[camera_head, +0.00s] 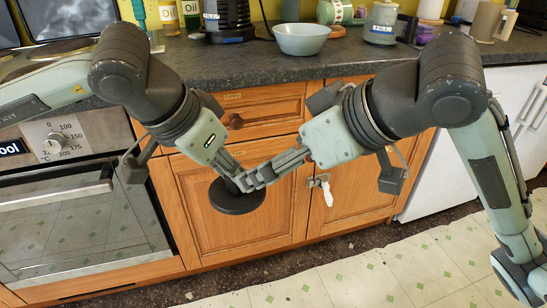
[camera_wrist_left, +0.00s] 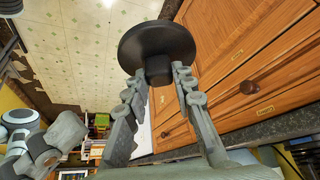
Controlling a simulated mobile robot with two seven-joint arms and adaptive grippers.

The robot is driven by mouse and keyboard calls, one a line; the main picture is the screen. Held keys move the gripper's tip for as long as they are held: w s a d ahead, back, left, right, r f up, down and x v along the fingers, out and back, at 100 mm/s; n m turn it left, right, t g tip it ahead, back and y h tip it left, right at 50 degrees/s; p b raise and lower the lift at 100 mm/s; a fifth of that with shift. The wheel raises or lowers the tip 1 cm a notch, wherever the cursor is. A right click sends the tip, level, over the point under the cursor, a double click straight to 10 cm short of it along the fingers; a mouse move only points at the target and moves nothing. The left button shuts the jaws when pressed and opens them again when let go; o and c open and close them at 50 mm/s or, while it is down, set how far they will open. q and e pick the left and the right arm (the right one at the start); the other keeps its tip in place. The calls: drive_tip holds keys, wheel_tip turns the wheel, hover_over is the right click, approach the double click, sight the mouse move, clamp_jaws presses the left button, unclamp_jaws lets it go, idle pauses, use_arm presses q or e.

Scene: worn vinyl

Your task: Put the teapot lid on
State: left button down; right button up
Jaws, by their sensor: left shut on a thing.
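The lid is a dark round disc (camera_head: 237,197) with a stubby knob, held in front of the wooden cabinet doors. My left gripper (camera_head: 238,176) is shut on its knob; the left wrist view shows the knob between the fingertips and the disc (camera_wrist_left: 157,45) beyond them. My right gripper (camera_head: 262,176) reaches in from the right, its fingers close to the left fingertips and the lid. Whether it touches them, or how far it is open, I cannot tell. I cannot make out a teapot for certain in either view.
The dark countertop (camera_head: 270,62) holds a pale bowl (camera_head: 301,39), a lidded jar (camera_head: 381,24), a patterned green-and-white vessel (camera_head: 335,13) and a black appliance (camera_head: 228,22). Bottles stand at the back left. Below are an oven (camera_head: 85,225) and cabinet doors; the counter's front strip is clear.

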sight(232, 182)
drive_tip(key=shift+n, duration=0.5)
drive_tip(key=x, duration=0.3)
drive_tip(key=s+a+x, duration=0.1)
drive_tip(key=x, duration=0.6)
drive_tip(key=shift+s+a, duration=0.3)
drive_tip(key=shift+a, duration=0.1)
drive_tip(key=c, duration=1.1)
use_arm(q)
drive_tip(key=c, duration=1.2)
unclamp_jaws()
use_arm(e)
drive_tip(key=shift+c, duration=0.2)
